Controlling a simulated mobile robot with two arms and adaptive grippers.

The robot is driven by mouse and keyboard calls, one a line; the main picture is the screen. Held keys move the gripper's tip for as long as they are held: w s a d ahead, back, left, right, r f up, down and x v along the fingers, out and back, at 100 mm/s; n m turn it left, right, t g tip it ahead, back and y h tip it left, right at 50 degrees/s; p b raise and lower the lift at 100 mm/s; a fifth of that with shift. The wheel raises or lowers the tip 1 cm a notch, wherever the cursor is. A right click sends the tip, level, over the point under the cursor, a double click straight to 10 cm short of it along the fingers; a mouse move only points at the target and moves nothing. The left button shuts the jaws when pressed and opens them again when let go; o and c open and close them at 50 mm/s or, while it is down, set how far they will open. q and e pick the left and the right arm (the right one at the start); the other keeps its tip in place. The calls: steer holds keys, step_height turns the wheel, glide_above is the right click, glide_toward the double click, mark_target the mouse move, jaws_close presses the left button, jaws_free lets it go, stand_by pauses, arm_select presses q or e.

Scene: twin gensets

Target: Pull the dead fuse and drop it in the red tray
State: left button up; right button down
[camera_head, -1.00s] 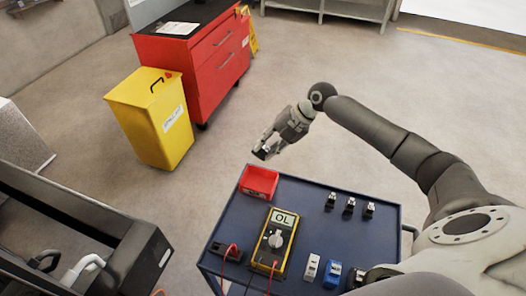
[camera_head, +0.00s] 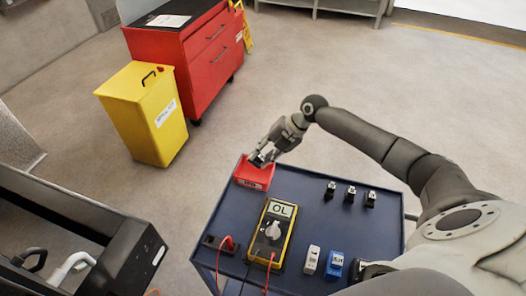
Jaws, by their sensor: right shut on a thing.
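The red tray (camera_head: 252,179) sits at the far left corner of the blue cart top (camera_head: 310,215). My right gripper (camera_head: 261,159) is over the tray's far edge, its fingers pointing down. It is shut on a small dark piece with a pale patch, most likely the dead fuse (camera_head: 259,160). The piece is small and partly hidden by the fingers. I cannot tell whether it touches the tray. My left gripper is not in view.
Several small fuse-like parts (camera_head: 350,194) stand at right. White (camera_head: 311,260) and blue (camera_head: 334,266) blocks sit near the front. A yellow bin (camera_head: 145,115) stands beyond.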

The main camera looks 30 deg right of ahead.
steer(key=shift+f, duration=0.1)
steer(key=c, duration=1.1)
jaws_free()
steer(key=v, duration=1.2)
